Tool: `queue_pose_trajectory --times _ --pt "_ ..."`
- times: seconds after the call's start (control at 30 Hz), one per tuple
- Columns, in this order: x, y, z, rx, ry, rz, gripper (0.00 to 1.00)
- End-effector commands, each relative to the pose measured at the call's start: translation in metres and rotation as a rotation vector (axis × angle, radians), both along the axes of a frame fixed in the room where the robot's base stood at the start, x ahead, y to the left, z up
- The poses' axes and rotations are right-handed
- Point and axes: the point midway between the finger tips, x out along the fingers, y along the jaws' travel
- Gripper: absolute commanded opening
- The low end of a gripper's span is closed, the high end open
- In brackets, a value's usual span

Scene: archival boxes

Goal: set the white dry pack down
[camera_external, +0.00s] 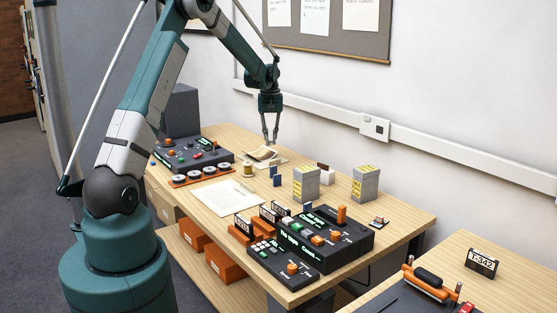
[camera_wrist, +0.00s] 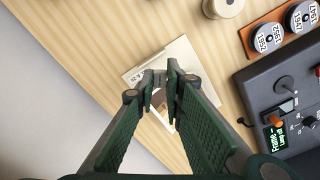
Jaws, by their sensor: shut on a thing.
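My gripper (camera_external: 271,141) hangs down over the far end of the wooden table, fingers pointing at the tabletop. In the wrist view its two green fingertips (camera_wrist: 161,78) stand close together with a narrow gap. They are shut on a small pale thing, taken as the white dry pack; it is mostly hidden by the fingertips and hard to tell from the paper behind it. Below the fingertips a cream folder or paper with a photograph (camera_wrist: 178,56) lies on the table (camera_wrist: 100,50). I cannot tell the height exactly; the fingers look above the surface.
A dark control box (camera_external: 190,155) and an orange rack of round tins (camera_external: 203,175) stand left of the folder. A spool (camera_external: 247,168), small blue blocks (camera_external: 276,175) and two grey boxes (camera_external: 306,183) stand nearer. A white sheet (camera_external: 222,197) lies mid-table. Larger consoles (camera_external: 325,240) fill the front.

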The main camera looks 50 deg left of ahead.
Motion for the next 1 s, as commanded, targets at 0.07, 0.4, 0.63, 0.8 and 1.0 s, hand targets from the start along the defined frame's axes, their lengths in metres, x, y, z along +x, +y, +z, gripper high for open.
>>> queue_pose_trajectory --times 0.07,0.4,0.63,0.8,1.0 --pt "0.014 -0.026 0.0 0.0 0.0 -0.03 0.06" --pt "0.058 -0.122 0.001 0.0 0.0 -0.136 0.06" --pt "0.071 -0.158 0.001 0.0 0.0 -0.174 0.06" --pt "0.074 -0.165 0.001 0.0 0.0 -0.182 0.06" --pt "0.074 -0.166 0.001 0.0 0.0 -0.182 0.06"
